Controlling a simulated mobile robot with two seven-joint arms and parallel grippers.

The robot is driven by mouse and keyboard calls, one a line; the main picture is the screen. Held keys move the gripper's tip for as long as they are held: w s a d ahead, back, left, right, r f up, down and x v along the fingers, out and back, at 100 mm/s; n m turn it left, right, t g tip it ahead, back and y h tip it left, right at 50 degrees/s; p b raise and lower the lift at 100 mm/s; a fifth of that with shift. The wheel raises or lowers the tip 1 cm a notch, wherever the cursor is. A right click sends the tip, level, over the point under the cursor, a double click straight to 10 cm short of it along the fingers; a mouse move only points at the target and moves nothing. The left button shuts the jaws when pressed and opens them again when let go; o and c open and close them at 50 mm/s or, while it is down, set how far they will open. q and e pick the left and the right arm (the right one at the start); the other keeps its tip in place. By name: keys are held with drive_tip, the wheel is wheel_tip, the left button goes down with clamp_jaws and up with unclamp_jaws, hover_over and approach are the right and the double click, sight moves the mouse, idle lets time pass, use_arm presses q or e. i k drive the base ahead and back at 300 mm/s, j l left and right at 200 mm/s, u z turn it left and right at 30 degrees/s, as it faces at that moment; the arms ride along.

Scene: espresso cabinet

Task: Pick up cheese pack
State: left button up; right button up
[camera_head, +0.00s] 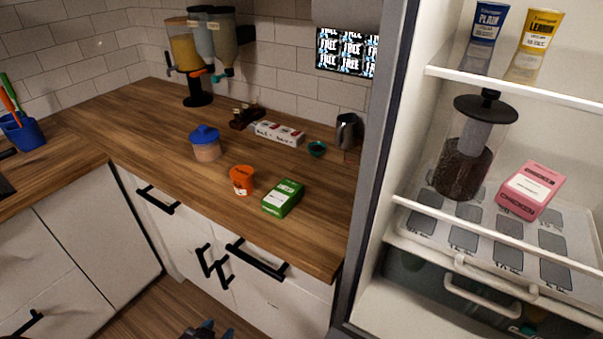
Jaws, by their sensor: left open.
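A green pack (283,198) with a pale label lies on the wooden counter near its front edge. Its print is too small to read, so I cannot tell for sure that it is the cheese pack. A pink pack (531,190) with a white label stands on a shelf in the open fridge; its lettering looks like "chicken". My left gripper (209,329) shows only in part at the bottom edge, low in front of the cabinets. It is open, well below and apart from the green pack. My right gripper is not in view.
An orange tub (242,180) and a blue-lidded jar (205,146) stand left of the green pack. The fridge side panel (364,170) rises right of the counter (325,225).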

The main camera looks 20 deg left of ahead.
sight(284, 196)
drive_tip(key=j, duration=1.4)
